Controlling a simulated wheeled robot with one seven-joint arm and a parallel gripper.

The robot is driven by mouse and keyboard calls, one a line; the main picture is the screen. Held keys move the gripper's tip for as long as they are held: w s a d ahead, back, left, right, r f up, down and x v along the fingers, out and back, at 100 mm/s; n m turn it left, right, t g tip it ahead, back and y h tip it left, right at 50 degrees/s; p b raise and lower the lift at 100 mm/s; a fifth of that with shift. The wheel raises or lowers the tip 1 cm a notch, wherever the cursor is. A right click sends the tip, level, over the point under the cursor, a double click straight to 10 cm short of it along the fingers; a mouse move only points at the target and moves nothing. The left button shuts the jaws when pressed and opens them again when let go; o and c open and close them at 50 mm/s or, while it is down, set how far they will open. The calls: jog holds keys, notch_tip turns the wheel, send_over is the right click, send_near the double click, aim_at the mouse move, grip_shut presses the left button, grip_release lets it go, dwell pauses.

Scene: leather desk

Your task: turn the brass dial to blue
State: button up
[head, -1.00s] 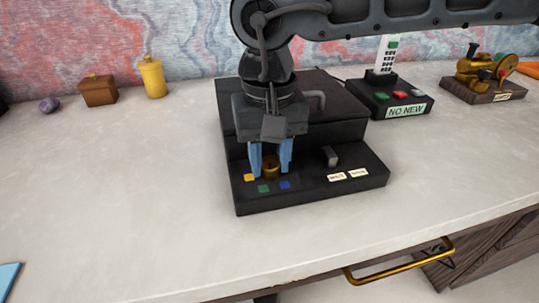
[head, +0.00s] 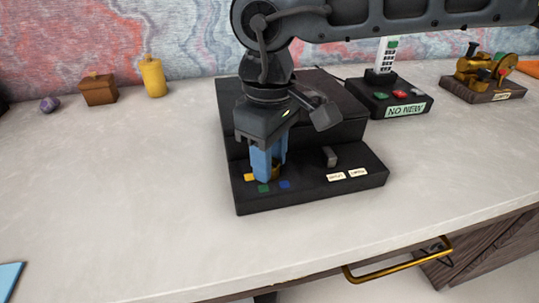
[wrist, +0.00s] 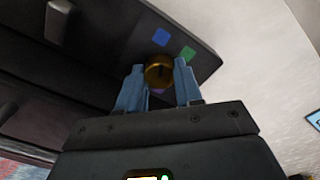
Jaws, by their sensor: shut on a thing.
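The brass dial (wrist: 158,70) sits between the two blue fingers of my gripper (wrist: 159,78) in the wrist view. My gripper is shut on the dial, pointing down at the front left of the black console (head: 310,203). In the head view the fingers (head: 267,170) hide most of the dial. A blue patch (head: 285,184), a green patch (head: 264,188) and a yellow patch (head: 250,177) lie around the dial. The blue patch (wrist: 161,37) and green patch (wrist: 187,53) also show in the wrist view. I cannot tell which patch the dial points to.
A grey lever (head: 330,157) and two white labels (head: 347,175) are on the console's right part. A black box with buttons (head: 390,97) and a brass device (head: 482,75) stand behind right. A wooden box (head: 99,89) and yellow canister (head: 153,76) stand left.

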jog(key=shift+n, duration=0.3)
jog(key=o, duration=1)
jog(key=shift+o, duration=0.2)
notch_tip(320, 180, up, 8)
jog(key=shift+f+p, duration=0.1)
jog(key=shift+p, duration=0.45)
